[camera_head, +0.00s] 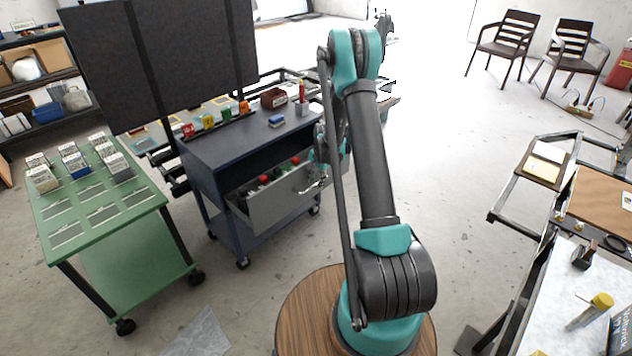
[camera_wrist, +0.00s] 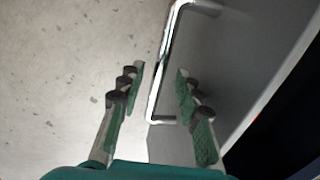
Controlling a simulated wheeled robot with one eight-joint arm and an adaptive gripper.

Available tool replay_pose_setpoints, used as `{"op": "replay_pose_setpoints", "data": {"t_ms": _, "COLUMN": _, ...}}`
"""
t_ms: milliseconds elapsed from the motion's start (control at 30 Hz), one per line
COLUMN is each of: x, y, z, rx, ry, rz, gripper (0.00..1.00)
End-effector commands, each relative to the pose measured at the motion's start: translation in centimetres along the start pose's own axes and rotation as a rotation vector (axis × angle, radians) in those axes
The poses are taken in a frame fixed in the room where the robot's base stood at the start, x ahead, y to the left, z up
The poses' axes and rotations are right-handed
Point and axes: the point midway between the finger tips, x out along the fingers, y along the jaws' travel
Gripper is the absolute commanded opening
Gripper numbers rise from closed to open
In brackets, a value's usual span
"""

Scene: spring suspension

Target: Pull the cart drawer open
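The dark blue cart (camera_head: 215,150) stands left of my arm. Its grey drawer (camera_head: 270,212) is pulled out of the cart, and red, green and dark items show inside. In the wrist view the grey drawer front (camera_wrist: 235,60) fills the right side, with a bright metal bar handle (camera_wrist: 155,95) standing off it. My gripper (camera_wrist: 160,70) is open, with one finger on each side of the handle bar; a gap shows between the fingers and the bar. In the head view my gripper (camera_head: 318,178) is at the drawer front, partly hidden by my arm.
A green wheeled table (camera_head: 150,200) with several small boxes stands left of the cart. Black panels (camera_head: 165,60) rise behind the cart. A white-topped table (camera_head: 560,290) is at the right. Bare floor lies in front of the cart and between.

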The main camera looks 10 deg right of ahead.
Motion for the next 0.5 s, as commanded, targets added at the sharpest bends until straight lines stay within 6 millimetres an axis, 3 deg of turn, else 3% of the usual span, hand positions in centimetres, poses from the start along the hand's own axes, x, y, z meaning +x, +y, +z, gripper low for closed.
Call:
{"op": "replay_pose_setpoints", "data": {"t_ms": 233, "x": -1.3, "y": 0.0, "z": 0.0, "rx": 0.0, "ry": 0.0, "rz": 0.0, "gripper": 0.34}}
{"op": "replay_pose_setpoints", "data": {"t_ms": 500, "x": -6.1, "y": 0.1, "z": 0.0, "rx": 0.001, "ry": 0.0, "rz": 0.0, "gripper": 0.34}}
